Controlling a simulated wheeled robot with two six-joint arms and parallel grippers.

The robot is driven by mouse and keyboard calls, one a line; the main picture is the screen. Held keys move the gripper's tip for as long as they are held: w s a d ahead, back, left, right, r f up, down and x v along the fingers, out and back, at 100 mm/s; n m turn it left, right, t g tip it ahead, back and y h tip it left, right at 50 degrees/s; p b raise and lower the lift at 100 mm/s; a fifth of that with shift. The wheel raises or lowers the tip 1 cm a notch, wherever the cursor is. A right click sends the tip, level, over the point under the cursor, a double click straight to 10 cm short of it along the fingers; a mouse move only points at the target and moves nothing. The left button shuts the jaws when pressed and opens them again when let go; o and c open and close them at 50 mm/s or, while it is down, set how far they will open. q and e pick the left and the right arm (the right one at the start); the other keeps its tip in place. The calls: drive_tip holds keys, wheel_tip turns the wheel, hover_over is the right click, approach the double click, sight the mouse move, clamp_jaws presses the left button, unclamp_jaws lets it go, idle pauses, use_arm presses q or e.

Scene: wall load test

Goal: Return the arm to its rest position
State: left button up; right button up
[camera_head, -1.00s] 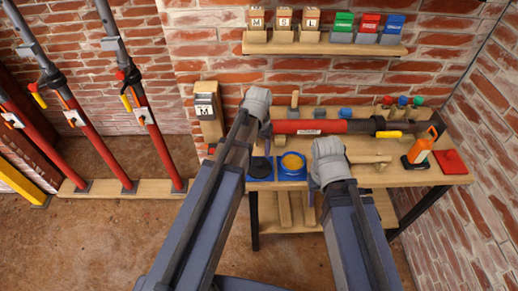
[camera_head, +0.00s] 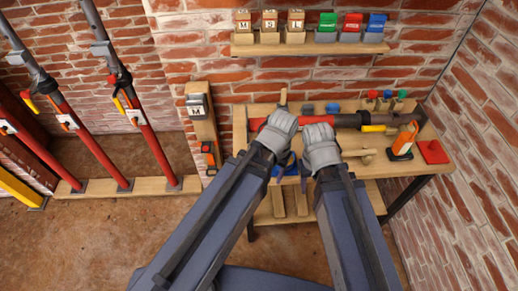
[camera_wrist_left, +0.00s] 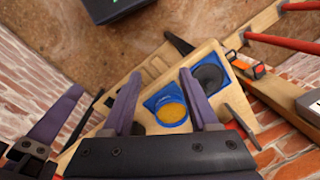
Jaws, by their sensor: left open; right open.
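My left arm and my right arm reach forward over the wooden workbench (camera_head: 440,158), with their grey wrists close side by side in the head view. My left gripper (camera_wrist_left: 160,74) shows in the left wrist view with its two purple fingers spread and nothing between them. My right gripper (camera_head: 304,181) is mostly hidden below its wrist in the head view. One purple finger of it shows at the left of the left wrist view. Both are open, and I see nothing held.
A red and dark-grey prop (camera_head: 346,121) lies across the bench, partly behind my wrists. Blue trays with a yellow disc (camera_wrist_left: 170,111) and a black disc (camera_wrist_left: 208,77) lie under my left gripper. A shelf (camera_head: 310,48) hangs above.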

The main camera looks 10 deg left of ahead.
use_arm(q)
drive_tip(key=shift+s+d, duration=0.2)
drive_tip(key=shift+s, duration=0.25)
drive_tip(key=shift+s+d, duration=0.2)
drive_tip(key=shift+s, duration=0.25)
wheel_tip(320, 180, down, 3)
drive_tip(key=shift+r+b, duration=0.2)
drive_tip(key=shift+b, duration=1.05)
